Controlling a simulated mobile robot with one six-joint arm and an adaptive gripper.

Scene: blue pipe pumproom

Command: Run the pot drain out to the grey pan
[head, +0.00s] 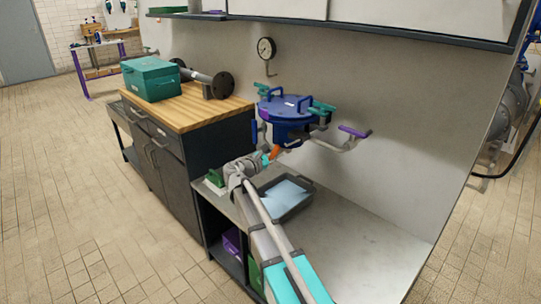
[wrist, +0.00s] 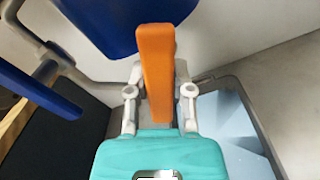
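The blue pot (head: 287,108) with a clamped lid is mounted by the wall above the lower bench; its side also shows in the wrist view (wrist: 100,25). An orange lever (head: 275,152) sits low on the pot's near side. My gripper (head: 266,160) is at this lever. In the wrist view the lever (wrist: 155,70) stands between my two fingers (wrist: 157,75), which appear closed against its sides; the exact contact is partly hidden. The grey pan (head: 306,205) lies on the lower bench below the pot, with a pale blue surface inside. The pot's outlet is hidden.
A purple-handled valve (head: 354,131) is on piping right of the pot. A pressure gauge (head: 266,48) is on the wall. A teal toolbox (head: 151,78) and a dark flanged pipe (head: 210,82) stand on the wooden cabinet top. The bench right of the pan is clear.

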